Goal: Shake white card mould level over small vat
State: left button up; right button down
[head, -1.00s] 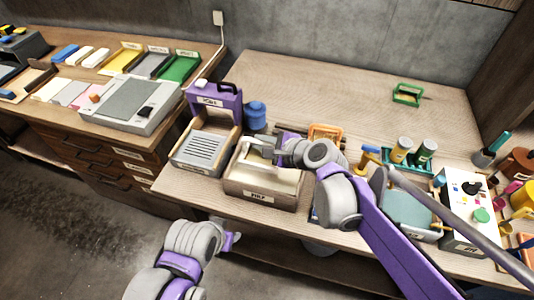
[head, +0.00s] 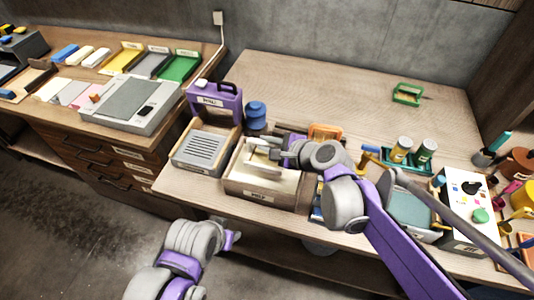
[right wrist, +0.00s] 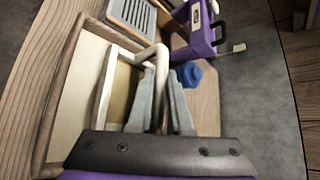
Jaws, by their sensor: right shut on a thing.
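The small vat (head: 284,200), a beige box labelled PULP, stands near the front edge of the bench. Pale content shows inside it, and its wooden rim is at the left of the right wrist view (right wrist: 57,95). My right gripper (head: 284,152) is shut on the handle (right wrist: 155,58) of the white card mould (head: 262,151). The mould's white frame (right wrist: 104,88) is over the vat and looks tilted. Whether it touches the content cannot be told. My left gripper (head: 232,239) is low, in front of the bench, away from the vat; its fingers are unclear.
A grey slatted tray (head: 202,150) and a purple press (head: 215,101) stand left of the vat. A blue round container (head: 256,113) is behind it. Jars (head: 402,149) and a control box (head: 466,212) crowd the right. The back middle of the bench is clear.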

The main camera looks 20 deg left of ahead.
dwell(0.4)
jog(key=shift+r+p, duration=1.4)
jog(key=shift+r, duration=0.65)
jog(key=shift+f, duration=0.1)
